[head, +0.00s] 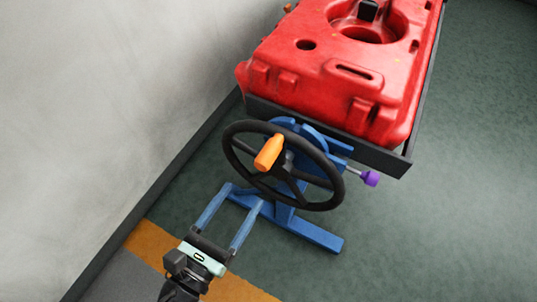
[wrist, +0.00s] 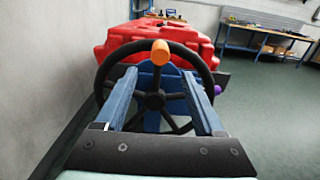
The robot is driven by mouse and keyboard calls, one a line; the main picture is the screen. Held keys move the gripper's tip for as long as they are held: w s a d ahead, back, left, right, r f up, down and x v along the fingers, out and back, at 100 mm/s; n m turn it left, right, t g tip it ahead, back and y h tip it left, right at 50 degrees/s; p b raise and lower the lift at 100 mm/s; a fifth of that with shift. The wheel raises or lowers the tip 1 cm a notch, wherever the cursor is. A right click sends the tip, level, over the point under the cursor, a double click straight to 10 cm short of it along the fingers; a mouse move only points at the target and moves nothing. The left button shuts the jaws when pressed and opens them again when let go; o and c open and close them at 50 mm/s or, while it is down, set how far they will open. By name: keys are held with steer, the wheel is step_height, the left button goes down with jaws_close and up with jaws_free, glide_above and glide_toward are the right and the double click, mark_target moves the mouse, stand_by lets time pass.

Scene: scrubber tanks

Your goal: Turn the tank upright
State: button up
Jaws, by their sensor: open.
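The red tank (head: 330,75) sits in a dark frame (head: 385,155) on a blue stand (head: 305,232); its large round recess faces up in the head view. It also shows behind the wheel in the wrist view (wrist: 195,38). A black handwheel (head: 331,200) with an orange knob (head: 268,153) is on the near end of the stand. In the wrist view the knob (wrist: 160,52) is at the top of the wheel. My gripper (head: 246,193) is open and empty, its two blue fingers pointing at the wheel. Whether they touch it I cannot tell.
A purple-ended pin (head: 371,179) sticks out right of the wheel. A pale wall (head: 100,110) runs close along the left. Green floor (head: 460,200) is clear on the right. A workbench (wrist: 262,32) stands at the far right in the wrist view.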

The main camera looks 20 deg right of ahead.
mark_target(269, 155)
steer(key=x, duration=1.2)
steer(key=shift+w+b, duration=0.1)
steer(key=shift+b, duration=0.3)
jaws_close()
stand_by(0.7)
